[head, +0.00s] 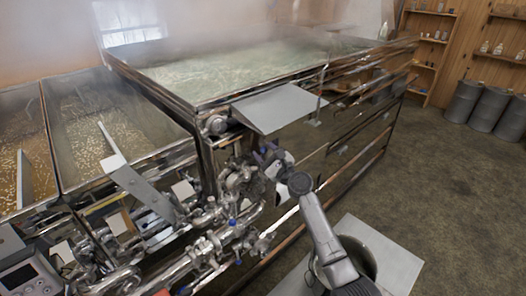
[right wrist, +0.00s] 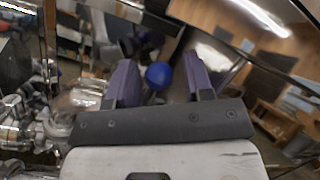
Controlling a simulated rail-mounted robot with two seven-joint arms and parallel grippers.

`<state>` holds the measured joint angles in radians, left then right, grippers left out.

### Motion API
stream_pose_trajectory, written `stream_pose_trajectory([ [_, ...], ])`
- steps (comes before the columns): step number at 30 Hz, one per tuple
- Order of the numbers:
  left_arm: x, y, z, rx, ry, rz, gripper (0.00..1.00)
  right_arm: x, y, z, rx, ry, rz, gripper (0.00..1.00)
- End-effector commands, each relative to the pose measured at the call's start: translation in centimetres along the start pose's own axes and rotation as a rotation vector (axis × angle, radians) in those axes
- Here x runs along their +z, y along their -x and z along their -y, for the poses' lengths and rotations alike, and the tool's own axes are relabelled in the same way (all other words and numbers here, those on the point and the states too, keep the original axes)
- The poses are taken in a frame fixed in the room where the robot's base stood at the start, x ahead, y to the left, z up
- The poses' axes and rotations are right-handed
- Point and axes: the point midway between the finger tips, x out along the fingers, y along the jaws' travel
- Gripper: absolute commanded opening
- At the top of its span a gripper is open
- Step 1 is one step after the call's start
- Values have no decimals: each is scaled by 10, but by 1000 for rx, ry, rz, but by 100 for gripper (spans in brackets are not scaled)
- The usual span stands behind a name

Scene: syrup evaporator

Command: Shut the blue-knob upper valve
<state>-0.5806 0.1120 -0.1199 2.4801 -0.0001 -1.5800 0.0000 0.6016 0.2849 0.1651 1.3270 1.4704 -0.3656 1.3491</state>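The blue knob (right wrist: 158,74) of a valve shows in the right wrist view, between and beyond my two finger tips. My right gripper (right wrist: 160,84) is open, with the knob apart from both fingers as far as I can tell. In the head view my right gripper (head: 270,156) is at the upper end of the pipework, below the slanted metal plate, and it hides the knob there. Lower on the pipes another blue knob (head: 233,222) shows. My left gripper is not in view.
Shiny valves and pipes (head: 205,245) crowd the area left of my right arm. The slanted plate (head: 276,106) juts out above the gripper. A steaming pan (head: 225,75) stands behind. A pot (head: 362,254) sits on a pale stand (head: 398,262).

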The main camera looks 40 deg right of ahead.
Motion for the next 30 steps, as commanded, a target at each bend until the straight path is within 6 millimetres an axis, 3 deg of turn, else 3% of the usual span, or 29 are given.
stream_pose_trajectory([
  [3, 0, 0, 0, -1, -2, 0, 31, -1, 0, 0, 0, 0, -1, 56],
  [14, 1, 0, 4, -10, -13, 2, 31, 1, 6, 0, 0, -1, 3, 56],
  [30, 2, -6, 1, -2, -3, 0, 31, -1, 102, -2, 2, -1, 1, 56],
])
